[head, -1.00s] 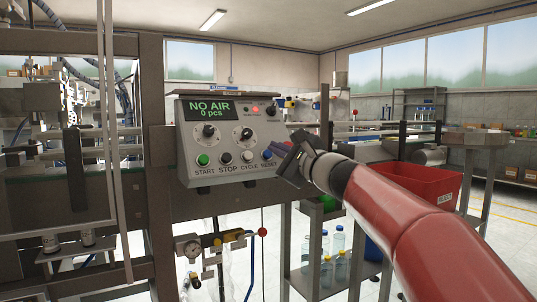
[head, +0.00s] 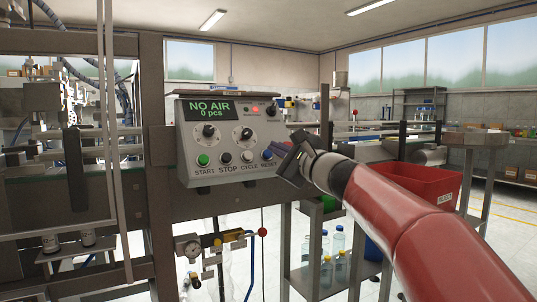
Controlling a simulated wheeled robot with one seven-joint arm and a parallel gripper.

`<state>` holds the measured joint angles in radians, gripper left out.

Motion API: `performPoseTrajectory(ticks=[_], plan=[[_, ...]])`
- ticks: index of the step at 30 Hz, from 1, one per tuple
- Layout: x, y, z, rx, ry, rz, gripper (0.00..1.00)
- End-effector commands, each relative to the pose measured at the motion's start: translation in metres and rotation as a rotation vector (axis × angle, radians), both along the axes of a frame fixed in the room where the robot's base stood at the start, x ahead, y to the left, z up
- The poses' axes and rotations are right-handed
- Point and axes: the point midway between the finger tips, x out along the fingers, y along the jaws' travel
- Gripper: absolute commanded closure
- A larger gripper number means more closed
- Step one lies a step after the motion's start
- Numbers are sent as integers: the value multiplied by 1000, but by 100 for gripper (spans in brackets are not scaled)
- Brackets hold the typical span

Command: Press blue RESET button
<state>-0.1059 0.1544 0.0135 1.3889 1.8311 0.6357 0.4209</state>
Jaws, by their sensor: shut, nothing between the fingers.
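The grey control box (head: 228,176) stands on the machine frame, left of centre. Its blue RESET button (head: 267,154) is at the right end of the lower button row, beside the CYCLE (head: 246,156), STOP (head: 225,158) and green START (head: 203,160) buttons. The green display (head: 207,109) reads "NO AIR" and "0 pcs". A red light (head: 255,108) glows at the top. My gripper (head: 278,151) is shut and empty, its tip just right of the RESET button. I cannot tell whether it touches the button.
A red bin (head: 418,190) stands behind my arm at right. A shelf cart with bottles (head: 338,243) is below my gripper. A pressure gauge with valve and blue hose (head: 190,247) hangs under the box. A machine post (head: 161,200) stands left of it.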

Motion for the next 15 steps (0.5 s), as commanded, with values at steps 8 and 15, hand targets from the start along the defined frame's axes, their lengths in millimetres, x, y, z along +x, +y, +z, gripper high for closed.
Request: performPoseTrajectory(ticks=[8, 15], plan=[[4, 3, -5, -1, 1, 1, 100], [6, 4, -4, -1, -1, 0, 100]])
